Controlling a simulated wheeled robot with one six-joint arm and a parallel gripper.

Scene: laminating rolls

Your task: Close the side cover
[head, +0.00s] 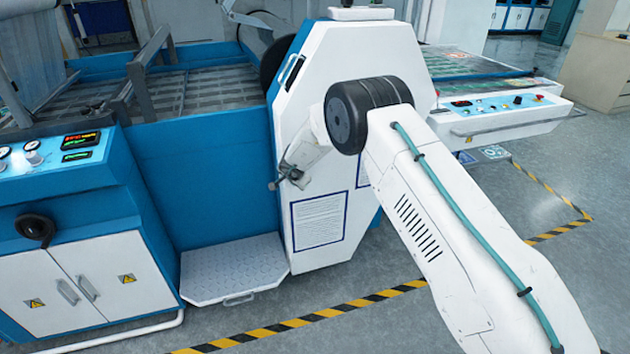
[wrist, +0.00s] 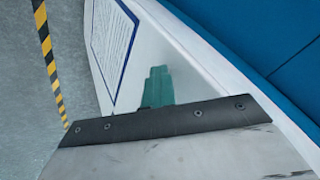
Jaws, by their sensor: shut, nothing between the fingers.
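The side cover (head: 335,70) is a tall white panel with cut corners at the end of the blue machine. A blue-framed text label is on its lower part, and the cover with this label also shows in the wrist view (wrist: 150,50). I cannot tell how far it stands open. My gripper (head: 274,186) is at the cover's left edge, above the label, partly hidden by my wrist. In the wrist view my gripper's green fingers (wrist: 158,86) are together and empty, in front of the white panel. I cannot tell whether they touch it.
A blue machine body (head: 205,190) stands left of the cover, with a metal step (head: 235,270) at floor level. A control cabinet (head: 85,280) is at the left. A white control panel (head: 500,112) juts out at the right. Yellow-black tape (head: 330,312) crosses the open floor in front.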

